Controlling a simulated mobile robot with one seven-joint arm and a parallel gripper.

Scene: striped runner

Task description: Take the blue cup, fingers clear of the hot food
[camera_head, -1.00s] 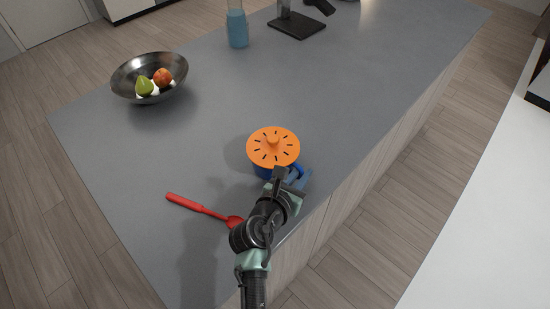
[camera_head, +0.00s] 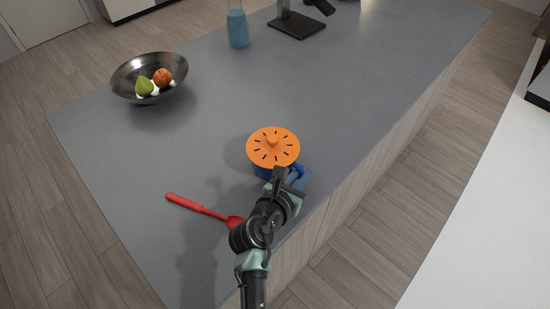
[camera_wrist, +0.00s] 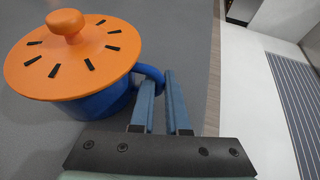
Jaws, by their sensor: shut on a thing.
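The blue cup (camera_head: 262,172) stands upright on the grey counter near its right edge, mostly hidden under a wide orange lid (camera_head: 272,146) with a round knob and dark slots. In the wrist view the cup (camera_wrist: 100,103) shows below the lid (camera_wrist: 75,62), with its blue handle (camera_wrist: 152,71) on the right. My gripper (camera_wrist: 159,78) is shut on that handle, one finger on each side. The fingers are beside the lid's rim and look clear of it. The head view also shows my gripper (camera_head: 293,177) at the handle. The cup's inside is hidden by the lid.
A red spoon (camera_head: 198,208) lies left of my arm. A metal bowl (camera_head: 125,80) with a green and an orange fruit is at the back left. A bottle with blue liquid (camera_head: 237,29) and a dark stand (camera_head: 297,26) are at the back. The middle counter (camera_head: 340,100) is clear.

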